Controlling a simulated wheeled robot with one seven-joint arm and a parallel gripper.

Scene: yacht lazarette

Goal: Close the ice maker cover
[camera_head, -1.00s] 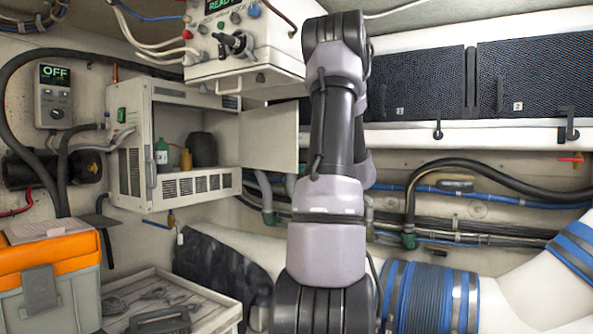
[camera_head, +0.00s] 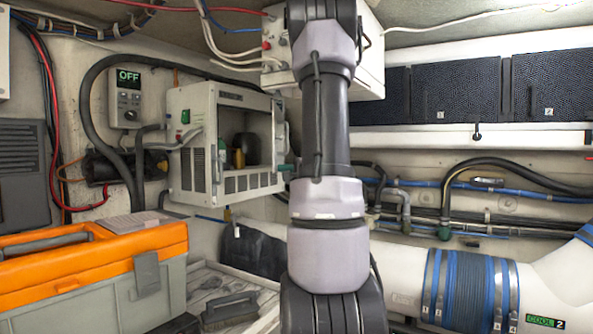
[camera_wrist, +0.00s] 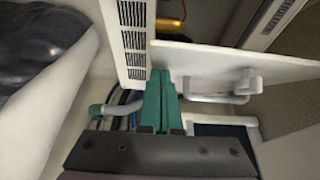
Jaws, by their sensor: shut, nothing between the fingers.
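The ice maker is the pale cabinet (camera_head: 192,150) on the wall left of my arm, with a vented lower front. Its front is open, showing a dark interior with bottles. Its cover shows as a narrow pale strip (camera_head: 280,128) at the right of the opening, mostly hidden by my arm. In the wrist view the cover is a white panel (camera_wrist: 225,60) with a handle (camera_wrist: 245,84), standing out from the vented front (camera_wrist: 130,35). My gripper (camera_wrist: 160,80) has green fingers, shut and empty, close to where front and cover meet; contact is unclear. Its green tip also shows in the head view (camera_head: 285,167).
An orange and grey toolbox (camera_head: 90,270) stands at the lower left, beside a tray (camera_head: 262,318) holding a brush. A control box (camera_head: 345,60) hangs above. Hoses and pipes (camera_head: 470,190) run along the wall at the right, above a large white duct (camera_head: 390,270).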

